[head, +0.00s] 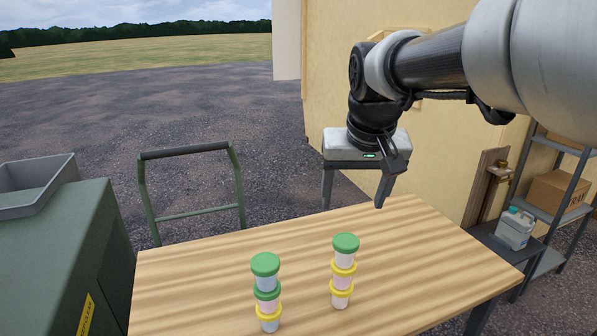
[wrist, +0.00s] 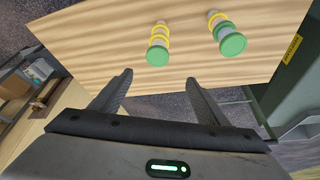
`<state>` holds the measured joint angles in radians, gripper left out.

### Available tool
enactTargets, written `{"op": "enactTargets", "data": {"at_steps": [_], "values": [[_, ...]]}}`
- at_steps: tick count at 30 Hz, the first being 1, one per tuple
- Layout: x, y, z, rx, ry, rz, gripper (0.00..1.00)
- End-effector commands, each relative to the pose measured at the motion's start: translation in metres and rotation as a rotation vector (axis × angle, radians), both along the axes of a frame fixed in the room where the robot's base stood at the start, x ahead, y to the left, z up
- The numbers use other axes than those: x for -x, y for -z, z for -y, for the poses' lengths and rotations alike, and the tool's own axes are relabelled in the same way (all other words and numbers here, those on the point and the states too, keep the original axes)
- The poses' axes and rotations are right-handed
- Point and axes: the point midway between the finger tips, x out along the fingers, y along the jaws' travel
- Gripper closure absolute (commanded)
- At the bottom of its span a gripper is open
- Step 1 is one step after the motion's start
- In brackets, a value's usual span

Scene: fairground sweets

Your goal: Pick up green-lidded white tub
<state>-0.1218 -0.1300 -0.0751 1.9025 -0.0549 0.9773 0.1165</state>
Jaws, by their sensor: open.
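Two stacks of small lidded tubs stand on the wooden table (head: 215,275). The right stack (head: 343,268) has a green-lidded pale tub (head: 345,244) on top of yellow-lidded tubs. The left stack (head: 267,292) has a green-lidded tub (head: 265,264) on top, another green-lidded tub (head: 267,291) under it, and a yellow-lidded one at the bottom. The body tints are hard to tell. In the wrist view, the right stack's green lid (wrist: 157,56) lies just beyond the fingertips, and the left stack's top lid (wrist: 232,45) is to the right. My gripper (head: 353,205) is open and empty, above and behind the stacks, touching neither.
A green cabinet (head: 75,245) with a grey tray (head: 38,185) stands left of the table, and a green tubular handle (head: 190,150) rises behind it. A shelf with a cardboard box (head: 558,192) and a white jug (head: 514,229) is at right. Most of the tabletop is clear.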

Motion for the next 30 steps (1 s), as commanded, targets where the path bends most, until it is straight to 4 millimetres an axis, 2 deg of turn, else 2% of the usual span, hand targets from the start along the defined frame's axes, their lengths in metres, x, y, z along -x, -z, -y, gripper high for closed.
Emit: {"op": "enactTargets", "data": {"at_steps": [5,12,18,26,30], "values": [[-0.009,0.019,0.0,0.002,0.001,-0.006,0.31],[-0.029,0.068,0.001,0.001,0.0,-0.007,0.31],[-0.043,0.102,0.002,0.0,0.001,-0.004,0.31],[-0.05,0.119,0.003,0.001,0.0,-0.002,0.31],[-0.055,0.14,0.007,0.0,0.002,-0.005,0.31]]}}
